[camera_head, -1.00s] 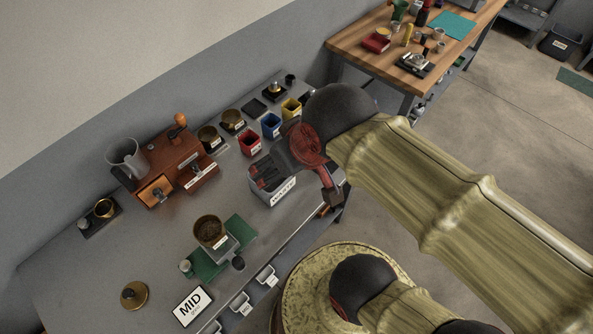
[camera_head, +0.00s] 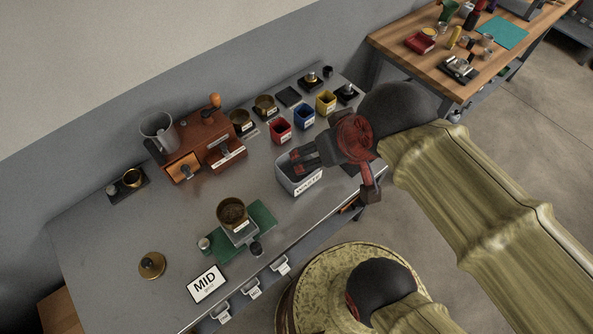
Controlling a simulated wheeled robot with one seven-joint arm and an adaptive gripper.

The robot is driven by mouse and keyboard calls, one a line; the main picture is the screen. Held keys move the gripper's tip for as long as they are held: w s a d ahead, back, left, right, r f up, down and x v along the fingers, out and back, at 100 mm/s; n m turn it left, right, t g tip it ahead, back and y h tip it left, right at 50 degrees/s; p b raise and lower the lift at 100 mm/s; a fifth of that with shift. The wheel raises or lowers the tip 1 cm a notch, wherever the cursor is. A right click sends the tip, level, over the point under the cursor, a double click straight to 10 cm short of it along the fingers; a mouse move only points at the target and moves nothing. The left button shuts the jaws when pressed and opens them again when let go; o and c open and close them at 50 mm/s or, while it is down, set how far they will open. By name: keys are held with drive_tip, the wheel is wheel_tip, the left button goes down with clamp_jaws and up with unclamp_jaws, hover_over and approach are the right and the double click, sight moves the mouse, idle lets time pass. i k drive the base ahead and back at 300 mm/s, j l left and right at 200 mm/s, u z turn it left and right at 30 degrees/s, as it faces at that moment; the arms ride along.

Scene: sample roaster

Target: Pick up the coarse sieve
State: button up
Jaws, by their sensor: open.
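Two brass, round sieve-like cups stand side by side at the back of the grey bench, a left one (camera_head: 240,118) and a right one (camera_head: 265,104). A third brass cup (camera_head: 232,208), holding dark grains, stands on a small scale on a green mat. Their labels are too small to read, so I cannot tell which is the coarse sieve. My gripper (camera_head: 296,158) is open and empty. It hangs over the grey waste bin, to the right of and nearer than the two back cups, and covers part of the bin.
The waste bin (camera_head: 304,187) stands at the bench's right front. Red (camera_head: 280,131), blue (camera_head: 304,116) and yellow (camera_head: 326,102) containers stand behind my gripper. A wooden grinder (camera_head: 190,148) is at left. A MID card (camera_head: 207,284) lies in front. The bench's left part is mostly clear.

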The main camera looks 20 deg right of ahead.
sight(232, 212)
drive_tip(key=k+l+u, duration=0.65)
drive_tip(key=k, duration=0.2)
